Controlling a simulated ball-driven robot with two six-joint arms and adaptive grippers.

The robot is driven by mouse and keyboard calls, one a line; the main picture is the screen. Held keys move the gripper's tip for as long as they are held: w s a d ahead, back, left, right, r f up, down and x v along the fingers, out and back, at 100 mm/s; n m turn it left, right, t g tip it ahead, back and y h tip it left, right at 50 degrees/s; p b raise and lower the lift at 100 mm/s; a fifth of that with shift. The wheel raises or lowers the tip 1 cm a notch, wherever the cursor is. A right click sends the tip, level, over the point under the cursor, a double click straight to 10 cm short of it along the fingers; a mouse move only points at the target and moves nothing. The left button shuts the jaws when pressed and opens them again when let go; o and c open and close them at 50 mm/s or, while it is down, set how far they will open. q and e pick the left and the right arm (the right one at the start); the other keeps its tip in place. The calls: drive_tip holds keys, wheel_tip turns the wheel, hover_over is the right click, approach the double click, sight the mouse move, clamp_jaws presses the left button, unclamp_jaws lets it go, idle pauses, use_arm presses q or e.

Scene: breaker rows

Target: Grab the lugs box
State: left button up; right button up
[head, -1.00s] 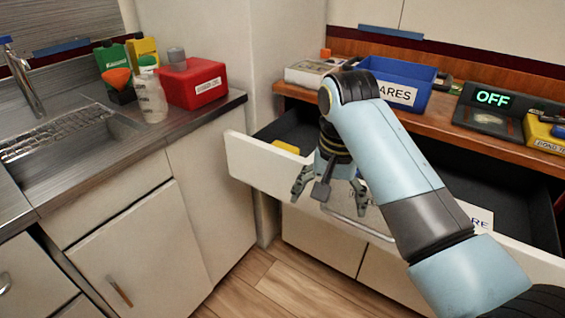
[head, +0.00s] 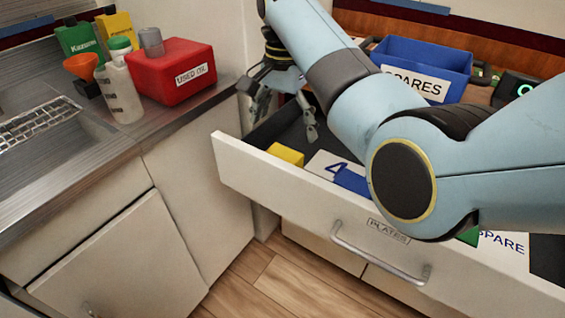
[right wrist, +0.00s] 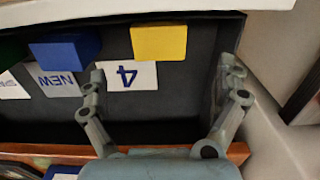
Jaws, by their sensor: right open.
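No label reading lugs shows, so I cannot tell which box it is. The open drawer (head: 290,200), marked PLATES, holds a yellow box (head: 286,154), a blue box (head: 352,181) and a green box (head: 469,236), partly hidden by my arm. The right wrist view also shows the yellow box (right wrist: 158,42), the blue box (right wrist: 66,50) and the green box (right wrist: 12,49). My right gripper (head: 284,126) is open and empty over the drawer's left end, behind the yellow box. In the wrist view its fingers (right wrist: 163,72) are spread beside the card marked 4. My left gripper is out of view.
Cards marked 4 (right wrist: 130,77) and NEW (right wrist: 55,82) lie in the drawer. A blue SPARES bin (head: 405,55) stands on the wooden counter. The left counter holds a red USED OIL can (head: 165,82), a bottle (head: 119,90) and an orange funnel (head: 81,66).

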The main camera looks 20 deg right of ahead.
sight(283, 154)
wheel_tip(283, 154, down, 3)
drive_tip(key=shift+s+f, duration=0.15)
drive_tip(key=f+b, duration=0.1)
drive_tip(key=f, duration=0.4)
drive_tip(key=shift+a+f, duration=0.15)
drive_tip(key=shift+a, duration=0.05)
drive_tip(key=shift+s, duration=0.1)
drive_tip(key=c, duration=1.4)
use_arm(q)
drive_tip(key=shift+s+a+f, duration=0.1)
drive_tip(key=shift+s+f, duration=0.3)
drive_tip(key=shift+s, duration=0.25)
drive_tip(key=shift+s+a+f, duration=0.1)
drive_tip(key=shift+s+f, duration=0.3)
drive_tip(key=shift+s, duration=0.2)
use_arm(e)
drive_tip(key=shift+c, duration=0.4)
